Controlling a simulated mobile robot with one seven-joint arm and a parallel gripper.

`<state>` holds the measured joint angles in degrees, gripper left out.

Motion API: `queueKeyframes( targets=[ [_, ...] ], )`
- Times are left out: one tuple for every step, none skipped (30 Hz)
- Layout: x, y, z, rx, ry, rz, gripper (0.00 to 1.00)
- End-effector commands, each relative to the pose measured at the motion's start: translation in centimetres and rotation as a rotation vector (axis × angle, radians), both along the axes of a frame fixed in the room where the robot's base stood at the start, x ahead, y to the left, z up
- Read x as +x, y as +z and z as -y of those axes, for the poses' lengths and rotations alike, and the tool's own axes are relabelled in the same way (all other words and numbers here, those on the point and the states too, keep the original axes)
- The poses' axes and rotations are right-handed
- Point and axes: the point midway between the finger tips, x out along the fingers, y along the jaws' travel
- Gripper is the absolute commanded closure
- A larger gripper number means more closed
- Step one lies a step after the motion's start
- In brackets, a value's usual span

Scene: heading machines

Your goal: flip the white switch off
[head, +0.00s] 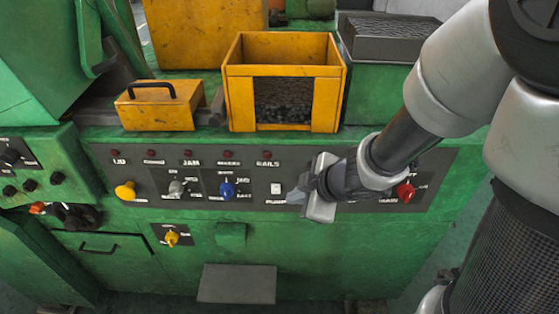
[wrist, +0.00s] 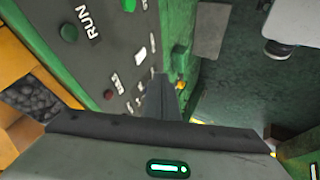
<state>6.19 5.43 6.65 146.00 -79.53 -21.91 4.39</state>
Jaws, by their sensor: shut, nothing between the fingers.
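The white switch (head: 276,188) sits on the dark control strip of the green machine, above a label that reads "PUMP". It shows as a small pale patch in the wrist view (wrist: 140,55). My gripper (head: 297,196) is just right of the switch in the head view, close to the panel, with its fingers toward the switch. In the wrist view its dark fingers (wrist: 160,92) are together and empty. I cannot tell whether the fingertips touch the switch.
A blue knob (head: 227,189), a grey knob (head: 177,188) and a yellow button (head: 125,191) lie to the left. A red knob (head: 404,192) is right of my gripper. A yellow bin (head: 236,98) stands on the ledge above. The floor shows below the machine.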

Motion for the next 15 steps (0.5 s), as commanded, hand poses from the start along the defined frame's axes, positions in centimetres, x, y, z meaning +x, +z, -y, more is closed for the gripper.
queueKeyframes(
  targets=[
    [0.0, -0.1, 0.0, 0.000, 0.000, 0.000, 1.00],
    [0.1, -0.2, 0.0, 0.000, 0.000, 0.000, 1.00],
    [0.2, -0.4, -0.1, -0.001, 0.000, 0.000, 1.00],
    [0.3, -0.7, -0.2, -0.001, 0.000, 0.000, 1.00],
    [0.4, -1.0, -0.3, 0.000, -0.001, -0.001, 1.00],
    [0.7, -1.4, -0.5, 0.000, -0.001, -0.001, 1.00],
    [0.9, -1.9, -0.6, 0.000, -0.001, -0.001, 1.00],
    [1.1, -2.4, -0.8, -0.001, 0.000, -0.001, 1.00],
    [1.5, -3.0, -1.1, -0.001, 0.000, -0.001, 1.00],
    [1.8, -3.5, -1.4, 0.000, 0.000, -0.001, 1.00],
    [2.1, -4.1, -1.6, 0.000, 0.000, -0.001, 1.00],
    [2.6, -4.8, -2.0, 0.001, 0.000, -0.001, 1.00],
    [2.9, -5.4, -2.2, -0.001, 0.000, -0.001, 1.00],
    [3.3, -5.9, -2.5, -0.001, 0.000, -0.001, 1.00],
    [3.7, -6.5, -2.8, 0.000, 0.001, -0.001, 1.00]
  ],
)
